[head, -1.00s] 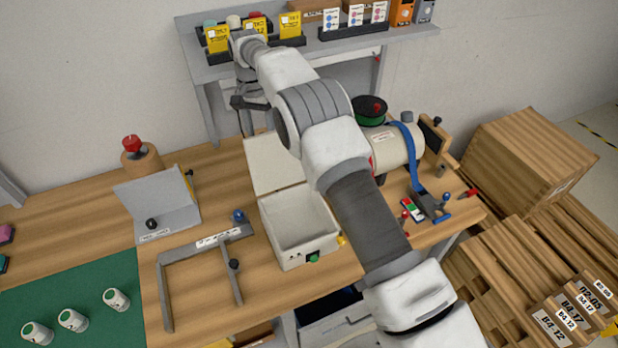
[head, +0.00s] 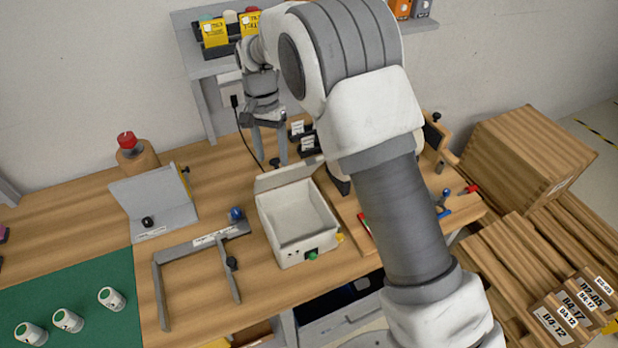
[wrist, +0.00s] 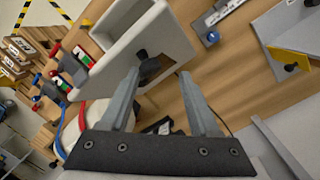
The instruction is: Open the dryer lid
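The dryer (head: 302,250) is a white open-topped box in the middle of the bench, with a green knob on its front; its empty inside shows. Its white lid (head: 290,176) stands raised along the back edge, so the dryer is open. A black knob (head: 274,162) shows just behind the lid's top edge. My gripper (head: 268,160) is behind the lid, pointing down. In the wrist view its two fingers (wrist: 158,72) are apart and empty, with the black knob (wrist: 148,64) just ahead between the tips. I cannot tell whether a finger touches the lid.
A grey bracket frame (head: 158,290) lies left of the dryer, with a grey hinged stand (head: 155,205) behind it. White cups (head: 68,320) stand on a green mat. A shelf (head: 205,68) is behind my gripper. My arm hides much of the bench's right side.

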